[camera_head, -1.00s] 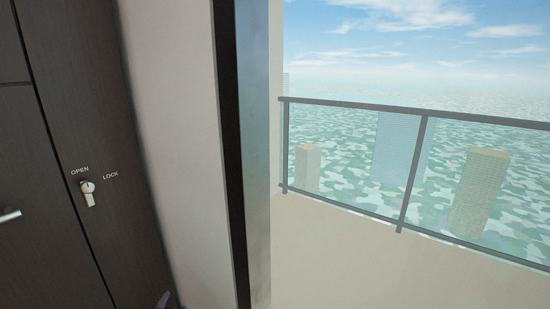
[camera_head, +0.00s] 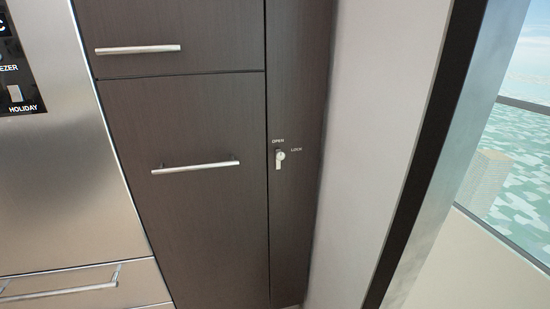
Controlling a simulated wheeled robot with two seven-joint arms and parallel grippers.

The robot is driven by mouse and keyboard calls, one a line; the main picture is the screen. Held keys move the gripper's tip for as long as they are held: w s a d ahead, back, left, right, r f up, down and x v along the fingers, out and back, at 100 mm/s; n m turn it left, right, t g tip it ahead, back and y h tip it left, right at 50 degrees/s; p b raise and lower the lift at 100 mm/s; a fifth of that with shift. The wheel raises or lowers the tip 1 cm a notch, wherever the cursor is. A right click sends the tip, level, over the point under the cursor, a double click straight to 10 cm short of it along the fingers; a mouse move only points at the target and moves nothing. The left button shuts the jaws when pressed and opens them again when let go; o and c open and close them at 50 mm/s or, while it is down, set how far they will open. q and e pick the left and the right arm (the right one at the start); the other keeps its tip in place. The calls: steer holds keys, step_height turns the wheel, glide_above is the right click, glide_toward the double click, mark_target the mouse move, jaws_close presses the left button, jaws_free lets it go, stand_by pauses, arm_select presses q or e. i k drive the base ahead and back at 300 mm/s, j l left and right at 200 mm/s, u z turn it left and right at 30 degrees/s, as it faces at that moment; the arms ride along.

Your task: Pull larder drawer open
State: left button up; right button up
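A tall dark brown cabinet front (camera_head: 190,240) with a horizontal silver bar handle (camera_head: 196,166) stands in the middle left of the head view, and it looks closed. Above it is a shorter dark front (camera_head: 180,22) with its own silver bar handle (camera_head: 138,49), also closed. Neither front carries a label, so I cannot tell which is the larder drawer. To the right is a narrow dark panel (camera_head: 295,90) with a silver lock lever (camera_head: 279,160) marked OPEN and LOCK. Neither of my grippers is in view.
A stainless steel appliance (camera_head: 65,170) with a control panel and a lower drawer handle (camera_head: 60,292) stands at the left. A pale wall (camera_head: 380,110) and a dark window or door frame (camera_head: 435,130) stand at the right, with a balcony railing (camera_head: 500,240) beyond.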

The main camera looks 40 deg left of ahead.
mark_target(191, 149)
steer(key=u, duration=1.9)
